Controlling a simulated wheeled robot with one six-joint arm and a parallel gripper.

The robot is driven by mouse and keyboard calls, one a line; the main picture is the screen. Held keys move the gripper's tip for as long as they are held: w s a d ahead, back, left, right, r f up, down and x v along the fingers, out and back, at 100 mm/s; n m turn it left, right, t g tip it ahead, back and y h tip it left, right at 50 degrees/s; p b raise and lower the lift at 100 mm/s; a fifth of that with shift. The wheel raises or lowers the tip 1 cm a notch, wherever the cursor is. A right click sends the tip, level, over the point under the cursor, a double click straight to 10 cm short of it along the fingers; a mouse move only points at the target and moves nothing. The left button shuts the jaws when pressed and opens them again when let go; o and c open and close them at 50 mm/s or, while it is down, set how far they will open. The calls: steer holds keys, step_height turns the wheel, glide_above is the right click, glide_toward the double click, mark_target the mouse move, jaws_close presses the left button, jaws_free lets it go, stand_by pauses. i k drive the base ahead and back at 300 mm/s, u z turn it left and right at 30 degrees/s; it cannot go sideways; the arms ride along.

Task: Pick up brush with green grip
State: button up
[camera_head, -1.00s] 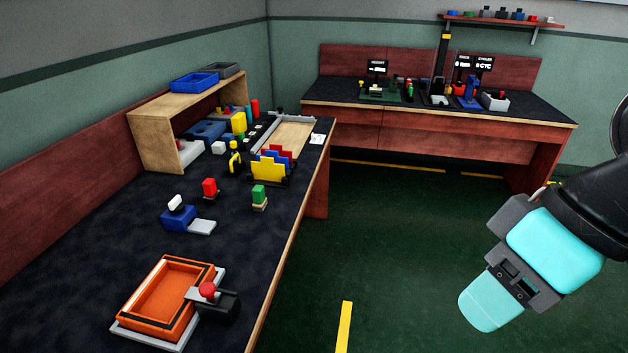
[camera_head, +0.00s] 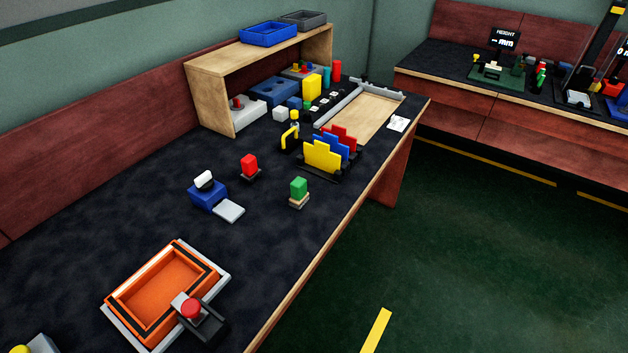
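The brush with the green grip (camera_head: 299,189) stands on the dark table top near its right edge. Its green block is on top, with a tan part and a dark base under it. A similar brush with a red grip (camera_head: 249,164) stands to its left and a little farther back. My gripper is out of the picture, so its state and its place relative to the brush do not show.
A blue device (camera_head: 208,196) with a grey plate is left of the brush. Yellow, blue and red stepped plates (camera_head: 322,157) stand behind it. An orange tray (camera_head: 124,296) with a red-knobbed part lies at the front. A wooden shelf (camera_head: 233,66) stands at the back.

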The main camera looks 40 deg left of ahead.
mark_target(300, 195)
steer(key=u, duration=0.3)
steer(key=i, duration=0.75)
steer(key=u, duration=0.85)
steer(key=i, duration=0.35)
steer(key=u, duration=0.25)
